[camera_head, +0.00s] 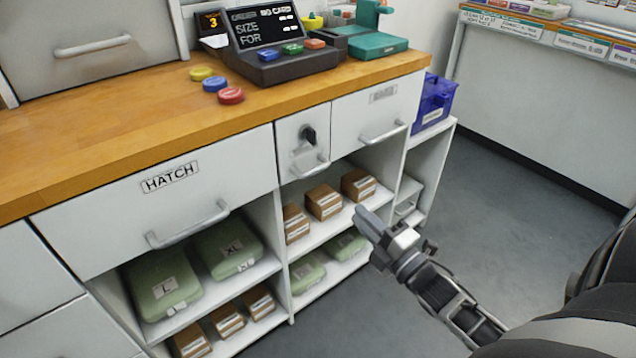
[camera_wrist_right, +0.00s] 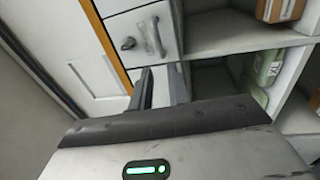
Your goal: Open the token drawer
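Under the wooden counter is a small white drawer (camera_head: 303,146) with a black key or knob (camera_head: 308,134) on its front and a bar handle (camera_head: 309,168) below. To its right is a wider white drawer (camera_head: 372,119) with a bar handle and a label too small to read. I cannot tell which is the token drawer. My right gripper (camera_head: 367,222) is in front of the shelves, below and right of the small drawer, apart from both handles. In the right wrist view the small drawer (camera_wrist_right: 146,50) shows beyond the fingers (camera_wrist_right: 161,84), which are slightly apart and empty. My left gripper is out of view.
A wide drawer marked HATCH (camera_head: 160,202) is at left. Shelves below hold brown boxes (camera_head: 323,202) and green packs (camera_head: 163,284). Coloured discs (camera_head: 231,96) and a dark console (camera_head: 283,66) are on the counter (camera_head: 130,119). The grey floor (camera_head: 490,190) at right is clear.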

